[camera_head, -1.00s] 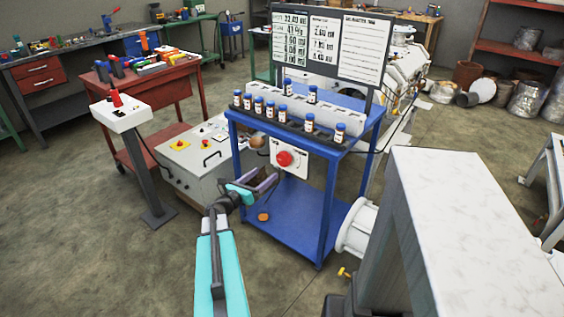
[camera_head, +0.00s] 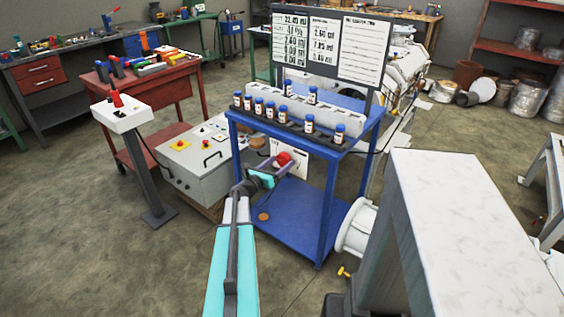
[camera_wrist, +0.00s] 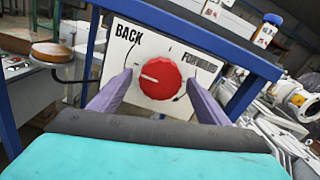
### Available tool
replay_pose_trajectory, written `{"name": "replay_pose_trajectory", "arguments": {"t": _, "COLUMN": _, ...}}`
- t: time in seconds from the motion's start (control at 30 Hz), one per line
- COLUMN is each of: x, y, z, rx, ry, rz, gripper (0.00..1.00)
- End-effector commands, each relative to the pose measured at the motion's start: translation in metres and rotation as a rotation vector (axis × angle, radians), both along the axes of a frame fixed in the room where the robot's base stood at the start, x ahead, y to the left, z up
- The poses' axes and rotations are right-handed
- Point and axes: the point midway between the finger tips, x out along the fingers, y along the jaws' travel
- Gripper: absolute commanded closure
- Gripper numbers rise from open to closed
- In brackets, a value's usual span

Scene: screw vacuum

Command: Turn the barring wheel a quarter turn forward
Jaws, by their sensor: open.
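The barring wheel is a red round knob (camera_wrist: 160,77) on a white panel (camera_wrist: 196,55) marked BACK at left and FORWARD at right, with an arrow curving on the right side. A pale pointer line on the knob points to the left and slightly up in the wrist view. In the head view the knob (camera_head: 284,158) shows under the blue cart's top. My gripper (camera_wrist: 160,92) is open, its two purple fingers on either side of the knob. I cannot tell whether they touch it. In the head view my gripper (camera_head: 279,167) reaches up to the panel.
The blue cart (camera_head: 300,205) carries several blue-capped bottles (camera_head: 270,107) and a notice board (camera_head: 327,45). A grey control box (camera_head: 194,165) stands left of it. A wooden disc (camera_wrist: 51,51) shows left of the panel. A pale block (camera_head: 470,220) is at right.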

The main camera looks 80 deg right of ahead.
Motion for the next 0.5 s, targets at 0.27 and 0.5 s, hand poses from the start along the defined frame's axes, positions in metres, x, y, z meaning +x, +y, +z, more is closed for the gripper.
{"name": "replay_pose_trajectory", "arguments": {"t": 0.27, "x": -0.008, "y": -0.015, "z": 0.0, "rx": 0.0, "ry": 0.0, "rz": 0.001, "gripper": 0.3}}
{"name": "replay_pose_trajectory", "arguments": {"t": 0.5, "x": -0.009, "y": -0.016, "z": 0.0, "rx": 0.0, "ry": 0.0, "rz": 0.001, "gripper": 0.3}}
